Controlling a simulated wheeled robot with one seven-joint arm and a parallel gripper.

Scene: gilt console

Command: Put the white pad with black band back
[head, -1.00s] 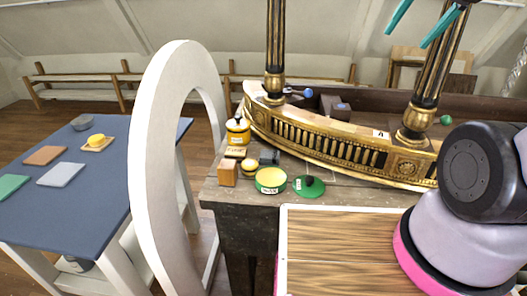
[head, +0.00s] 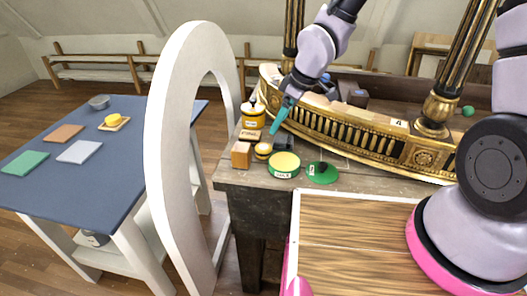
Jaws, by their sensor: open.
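I cannot pick out a white pad with a black band for certain. A yellow jar (head: 252,119) with dark and pale parts on top stands at the back left of the wooden bench (head: 240,185). My gripper (head: 274,131), with teal fingers, is open and points down just right of the jar, above a small round yellow tin (head: 263,150). I see nothing held between the fingers. The fingers partly cover the dark block behind them, and whether they touch anything is unclear.
The gilt console piece (head: 352,133) lies along the bench's back. A wooden block (head: 241,155), a green-and-yellow tin (head: 285,165) and a green disc (head: 322,173) crowd the front. A white arch (head: 162,130) separates the bench from the blue table (head: 95,187), which holds coloured pads.

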